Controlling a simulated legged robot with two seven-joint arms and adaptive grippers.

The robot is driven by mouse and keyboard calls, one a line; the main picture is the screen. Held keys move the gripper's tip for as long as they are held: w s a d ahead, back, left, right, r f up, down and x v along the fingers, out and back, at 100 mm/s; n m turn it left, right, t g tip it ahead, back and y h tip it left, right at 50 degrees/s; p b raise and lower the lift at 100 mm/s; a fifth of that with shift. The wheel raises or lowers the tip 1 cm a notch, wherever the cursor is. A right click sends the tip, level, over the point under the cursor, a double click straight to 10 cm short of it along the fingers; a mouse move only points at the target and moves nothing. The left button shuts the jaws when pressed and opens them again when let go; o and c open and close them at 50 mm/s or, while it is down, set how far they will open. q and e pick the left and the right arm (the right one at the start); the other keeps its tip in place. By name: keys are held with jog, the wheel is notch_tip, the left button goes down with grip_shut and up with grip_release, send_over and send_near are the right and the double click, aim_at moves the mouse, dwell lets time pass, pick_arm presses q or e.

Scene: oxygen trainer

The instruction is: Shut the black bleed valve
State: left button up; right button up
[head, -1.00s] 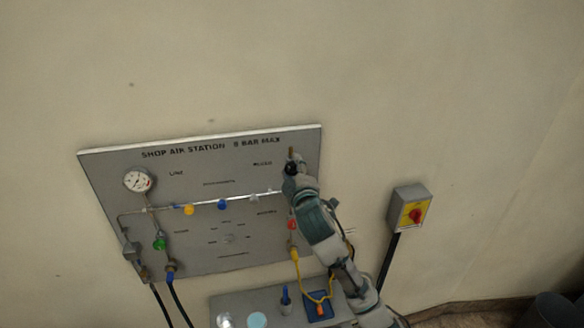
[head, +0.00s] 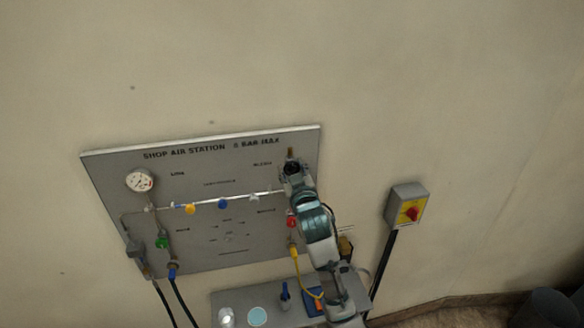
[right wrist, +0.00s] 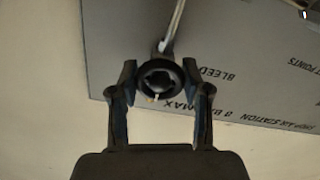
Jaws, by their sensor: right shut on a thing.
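The black bleed valve (right wrist: 160,78) is a round black knob near the panel's upper right corner, beside the BLEED label in the right wrist view. In the head view the black knob (head: 291,168) shows only in part, with my right gripper (head: 294,176) over it. In the right wrist view the two fingers of my right gripper (right wrist: 160,88) stand on either side of the knob and are shut on it. A metal pipe meets the knob from behind. My left gripper is not in view.
The grey air station panel (head: 200,250) carries a gauge (head: 140,180), a yellow knob (head: 190,208), a blue knob (head: 222,204), a green knob (head: 162,242) and a red one (head: 291,221). A yellow-red switch box (head: 407,207) is at right. A grey shelf (head: 240,300) is below.

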jog(key=shift+f+m, duration=0.3)
jog(key=shift+f, duration=0.2)
jog(key=o, duration=1.1)
jog(key=shift+o, duration=0.3)
jog(key=shift+w+a+r, duration=0.1)
jog(key=shift+r, duration=0.1)
jog(key=shift+r, duration=0.1)
jog(key=shift+s, duration=0.35)
jog(key=v, duration=1.1)
